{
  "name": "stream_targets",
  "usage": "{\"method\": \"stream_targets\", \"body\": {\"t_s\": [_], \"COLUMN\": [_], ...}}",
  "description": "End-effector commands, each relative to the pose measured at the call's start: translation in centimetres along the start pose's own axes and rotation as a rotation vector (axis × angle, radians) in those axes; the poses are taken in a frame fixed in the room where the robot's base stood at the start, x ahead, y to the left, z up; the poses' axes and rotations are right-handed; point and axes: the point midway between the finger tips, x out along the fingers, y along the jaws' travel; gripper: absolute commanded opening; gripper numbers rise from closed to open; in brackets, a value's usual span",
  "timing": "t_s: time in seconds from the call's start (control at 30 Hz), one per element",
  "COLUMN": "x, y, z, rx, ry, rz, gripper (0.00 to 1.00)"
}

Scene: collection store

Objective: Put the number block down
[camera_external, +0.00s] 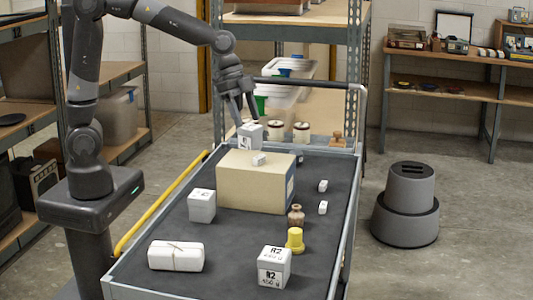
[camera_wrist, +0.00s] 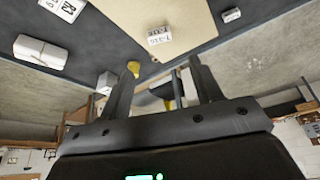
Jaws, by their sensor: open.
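A pale grey block (camera_external: 249,135) with dark printing on its side is just below my fingertips in the external view, at the back edge of the tan box (camera_external: 250,190). I cannot tell whether it rests on the box or touches a finger. My gripper (camera_external: 244,116) points down with its fingers apart; the wrist view shows the two fingers (camera_wrist: 160,75) apart, and I cannot make out the grey block between them. A small white printed block (camera_external: 258,160) lies on the box top; it also shows in the wrist view (camera_wrist: 158,37).
The cart (camera_external: 225,255) also carries a white block (camera_external: 201,206), an R2 block (camera_external: 274,268), a wrapped parcel (camera_external: 176,256), a brown bottle (camera_external: 296,215), a yellow piece (camera_external: 294,240) and small white blocks (camera_external: 323,186). Jars (camera_external: 301,132) stand behind. Dark cart surface is clear at front middle.

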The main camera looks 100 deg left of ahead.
Motion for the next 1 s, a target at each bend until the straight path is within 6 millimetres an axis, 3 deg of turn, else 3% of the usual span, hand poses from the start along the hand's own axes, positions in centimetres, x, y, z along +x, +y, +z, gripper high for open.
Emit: {"method": "stream_targets", "body": {"t_s": [0.17, 0.37, 0.7, 1.0], "x": [-1.4, -4.2, -9.6, -11.1], "y": [0.5, 4.6, 12.8, 16.5], "z": [0.1, 2.1, 9.9, 16.6], "rx": [-0.001, -0.040, -0.193, -0.322], "ry": [-0.002, -0.016, 0.018, 0.083], "rz": [-0.005, -0.057, -0.158, -0.173], "gripper": [0.59, 0.59, 0.59, 0.59]}}
